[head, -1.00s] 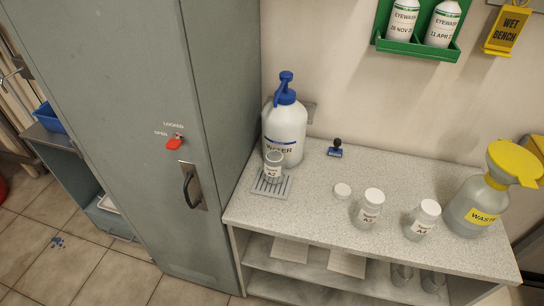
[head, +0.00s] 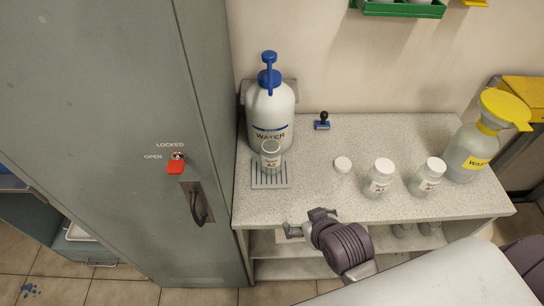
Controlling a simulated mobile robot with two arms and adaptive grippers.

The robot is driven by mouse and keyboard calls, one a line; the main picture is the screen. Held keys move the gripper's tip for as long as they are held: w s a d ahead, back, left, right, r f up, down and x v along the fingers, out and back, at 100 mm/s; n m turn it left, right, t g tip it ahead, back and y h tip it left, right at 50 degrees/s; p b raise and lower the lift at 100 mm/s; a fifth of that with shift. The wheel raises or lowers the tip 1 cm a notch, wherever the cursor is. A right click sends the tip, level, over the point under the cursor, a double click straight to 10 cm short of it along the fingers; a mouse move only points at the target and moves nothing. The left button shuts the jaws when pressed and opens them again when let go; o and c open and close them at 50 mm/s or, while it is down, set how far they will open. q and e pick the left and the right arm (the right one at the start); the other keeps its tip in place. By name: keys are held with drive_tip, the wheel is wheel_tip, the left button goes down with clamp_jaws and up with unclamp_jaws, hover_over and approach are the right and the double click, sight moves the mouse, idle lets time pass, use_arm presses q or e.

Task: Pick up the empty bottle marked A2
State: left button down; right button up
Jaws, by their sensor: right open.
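The small clear bottle marked A2 (head: 270,157) stands upright and uncapped on a grey slatted drip tray (head: 271,183), in front of the white water container (head: 270,110) with its blue pump top. My right gripper (head: 303,220) is open and empty at the front edge of the bench, in front of and to the right of the bottle, apart from it. My left gripper is not in view.
On the bench (head: 300,205) are a loose white cap (head: 343,165), two white-capped bottles (head: 379,178), a blue stamp (head: 322,122) and a yellow-topped waste bottle (head: 468,150). A grey locker (head: 120,120) stands close on the left. The bench between tray and loose cap is clear.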

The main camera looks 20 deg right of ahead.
sight(274, 158)
drive_tip(key=w+a+r+m+t, duration=0.1)
drive_tip(key=w+a+r+t, duration=0.1)
drive_tip(key=w+r+t, duration=0.6)
drive_tip(key=w+f+g, duration=0.1)
drive_tip(key=w, duration=0.2)
drive_tip(key=w+f, duration=0.2)
drive_tip(key=w+f+g, duration=0.1)
drive_tip(key=w, duration=0.2)
drive_tip(key=shift+w+a+f+g, duration=0.1)
drive_tip(key=shift+w+f+g, duration=0.2)
drive_tip(key=shift+w, duration=0.05)
drive_tip(key=shift+p+x, duration=0.7)
drive_tip(key=shift+x, duration=2.45)
drive_tip(key=shift+s, duration=0.1)
drive_tip(key=c, duration=1.2)
